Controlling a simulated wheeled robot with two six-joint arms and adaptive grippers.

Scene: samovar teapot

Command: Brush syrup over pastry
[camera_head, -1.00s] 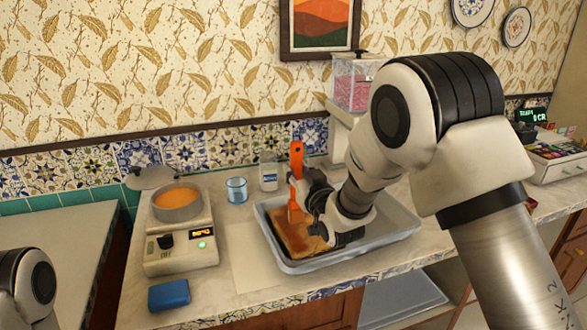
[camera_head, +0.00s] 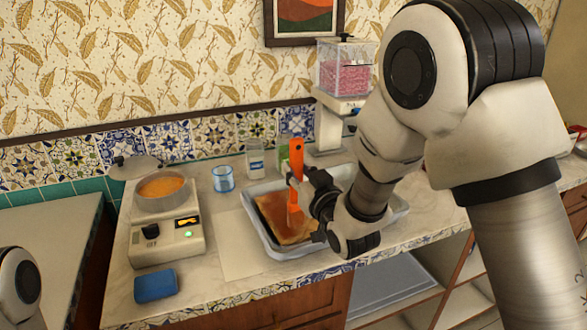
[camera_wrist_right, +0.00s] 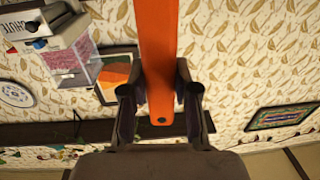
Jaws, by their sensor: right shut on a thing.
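My right gripper (camera_head: 304,188) is shut on an orange brush (camera_head: 297,152); its handle stands nearly upright over the tray. The right wrist view shows the orange handle (camera_wrist_right: 160,60) between both fingers. The brush's lower end is over the pastry (camera_head: 272,212), a browned slab with an amber top; I cannot tell whether it touches. The pastry lies at the left of a grey tray (camera_head: 252,236). Orange syrup (camera_head: 161,187) fills a round pan (camera_head: 163,203) on a cream heating unit (camera_head: 150,247) at the left. My left gripper is out of view.
A glass (camera_head: 223,180) and a white-labelled jar (camera_head: 255,160) stand behind the tray. A blue sponge (camera_head: 155,286) lies at the front left. A dispenser with pink contents (camera_head: 345,75) stands at the back.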

